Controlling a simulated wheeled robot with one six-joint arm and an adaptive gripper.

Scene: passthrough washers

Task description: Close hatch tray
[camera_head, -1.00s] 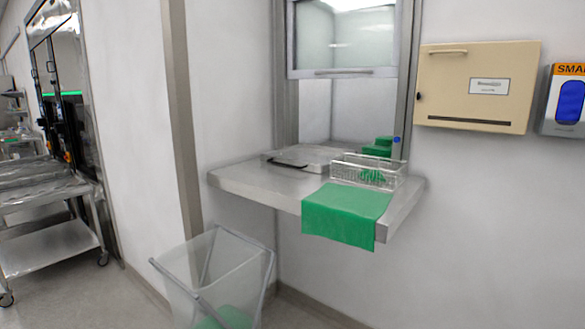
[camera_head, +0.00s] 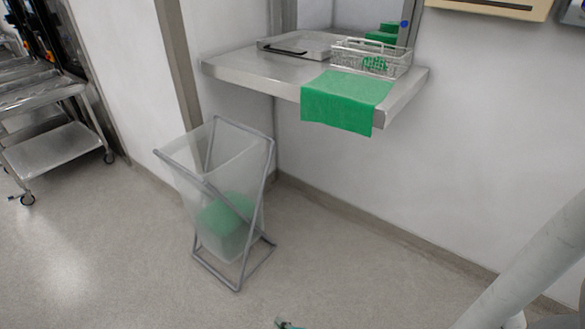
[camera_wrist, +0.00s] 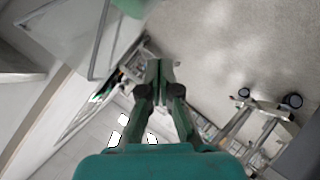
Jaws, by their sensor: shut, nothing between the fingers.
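A flat metal tray (camera_head: 312,41) with a dark handle (camera_head: 284,50) on its front side lies on the steel shelf (camera_head: 235,68) below the hatch opening. I cannot tell whether it has a separate lid. The hatch opening (camera_head: 345,15) is cut off at the top of the head view. My gripper (camera_wrist: 160,64) is teal, with its fingers together and nothing between them. It is well away from the tray, which I cannot make out in the wrist view. A small teal piece at the bottom edge of the head view may be part of it.
A wire basket (camera_head: 345,58) and a green cloth (camera_head: 345,100) are on the shelf's right part, the cloth hanging over the front edge. A clear bin (camera_head: 180,152) on a metal frame stands below. A steel cart (camera_head: 55,150) is at left. Floor in front is clear.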

